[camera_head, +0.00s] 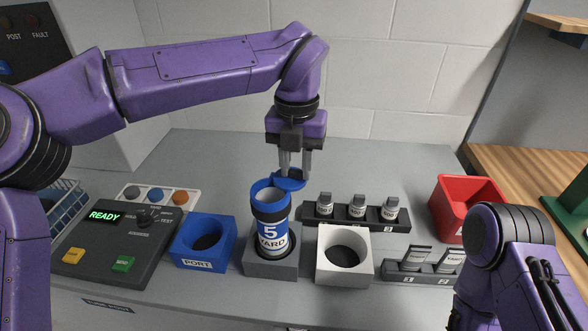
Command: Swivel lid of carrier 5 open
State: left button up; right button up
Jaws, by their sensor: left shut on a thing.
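Carrier 5 (271,237) is a white and blue cylinder with a large "5" and "YARD" on its label. It stands upright in a grey square holder (270,268). Its blue lid (291,183) is swung off to the back right, and the carrier's open top shows. My left gripper (292,172) points down from above and is shut on the lid; the exact contact is small in view. My right arm shows at the lower right, but its gripper is out of view.
A blue PORT block (203,242) and a READY control panel (117,240) stand to the left. A white block with an empty round hole (345,258), a rack of several small bottles (357,216) and a red bin (464,205) are to the right.

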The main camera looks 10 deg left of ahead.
pick_arm(q)
jog(key=w+n, duration=0.1)
jog(key=n, duration=0.1)
jog(key=w+n+b, duration=0.1)
jog(key=n, duration=0.1)
jog(key=shift+a+f+n+b, duration=0.1)
jog(key=shift+n+b, duration=0.2)
jog(key=n, duration=0.1)
jog(key=w+n+b, duration=0.1)
jog(key=n, duration=0.1)
jog(key=shift+w+a, duration=0.1)
jog(key=shift+a, duration=0.15)
jog(key=shift+w+a+n+b, duration=0.15)
jog(key=shift+n+b, duration=0.15)
jog(key=shift+n, duration=0.2)
jog(key=shift+w+a+n+b, duration=0.15)
jog(key=shift+n+b, duration=0.1)
jog(key=shift+n, duration=0.25)
jog(key=o, duration=1.1)
jog(key=shift+c, duration=0.2)
jog(key=shift+r, duration=0.2)
notch_tip(320, 180, up, 10)
jog(key=p, duration=0.2)
jog(key=shift+r+p, duration=0.2)
jog(key=shift+p, duration=0.1)
